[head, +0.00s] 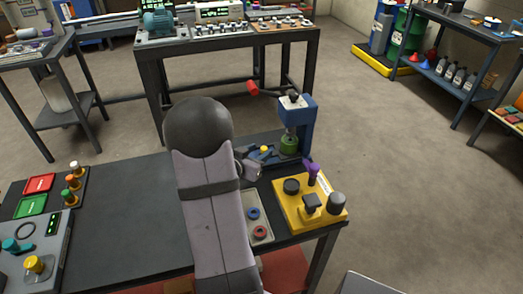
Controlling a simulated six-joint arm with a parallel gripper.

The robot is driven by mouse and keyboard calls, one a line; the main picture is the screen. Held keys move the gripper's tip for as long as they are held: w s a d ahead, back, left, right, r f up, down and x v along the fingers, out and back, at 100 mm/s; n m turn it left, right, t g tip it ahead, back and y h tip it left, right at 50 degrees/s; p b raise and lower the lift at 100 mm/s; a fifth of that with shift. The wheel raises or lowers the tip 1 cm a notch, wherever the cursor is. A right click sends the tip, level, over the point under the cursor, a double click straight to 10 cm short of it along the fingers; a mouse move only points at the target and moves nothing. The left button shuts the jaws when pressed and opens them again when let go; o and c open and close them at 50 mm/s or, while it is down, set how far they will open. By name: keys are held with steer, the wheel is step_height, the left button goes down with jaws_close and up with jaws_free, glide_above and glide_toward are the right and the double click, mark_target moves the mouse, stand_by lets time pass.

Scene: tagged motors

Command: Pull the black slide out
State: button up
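A yellow control box (288,212) sits at the right end of the dark workbench in the head view. On its top is a black square-topped piece (312,202), which may be the black slide; I cannot tell whether it is in or out. My grey arm crosses the middle of the bench. What seems to be my gripper (252,167) shows in part to the right of the arm, left of and behind the yellow box and apart from it. Its fingers are too small and hidden to tell whether they are open.
The box also carries a black round knob (291,186), a purple lever (313,170) and a dark knob (336,203). A blue press (297,120) with a red-ended handle stands behind. A tray with rings (262,243) lies left of the box. The bench's left middle is clear.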

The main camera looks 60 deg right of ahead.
steer(key=shift+x, duration=1.2)
steer(key=shift+c, duration=0.4)
jaws_close()
steer(key=w+a+p, duration=0.4)
steer(key=w+a, duration=0.3)
steer(key=w, duration=0.1)
steer(key=shift+a+r, duration=0.1)
steer(key=shift+a, duration=0.25)
steer(key=shift+w+a, duration=0.1)
steer(key=shift+a, duration=0.05)
steer(key=shift+o, duration=0.4)
jaws_free()
steer(key=shift+w+a, duration=0.1)
